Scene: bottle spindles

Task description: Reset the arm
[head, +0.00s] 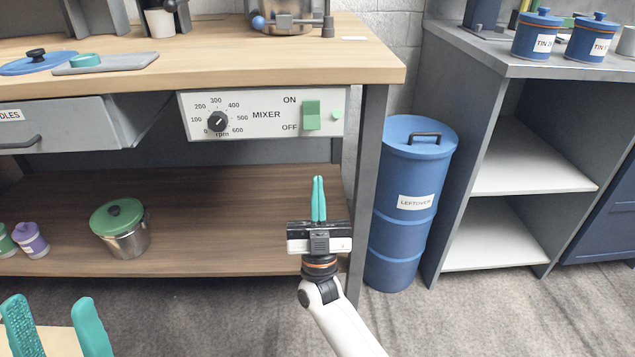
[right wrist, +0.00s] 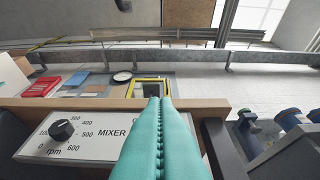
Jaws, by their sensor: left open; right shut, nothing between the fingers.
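My right gripper (head: 318,182) is raised in front of the wooden workbench, below the mixer panel (head: 262,115). Its teal fingers are pressed together with nothing between them, and they also fill the lower middle of the right wrist view (right wrist: 158,105). In that view the mixer panel (right wrist: 80,140) with its black knob lies to the left of the fingers. My left gripper (head: 53,312) is at the bottom left corner of the head view. Its two teal fingers stand apart with nothing seen held between them; the rest of it is out of frame.
A blue barrel labelled LEFTOVER (head: 405,235) stands right of the bench, beside a grey shelf unit (head: 500,65). A steel pot with a green lid (head: 122,228) and small lidded jars (head: 30,238) sit on the lower shelf. A grey drawer (head: 60,128) juts out at left.

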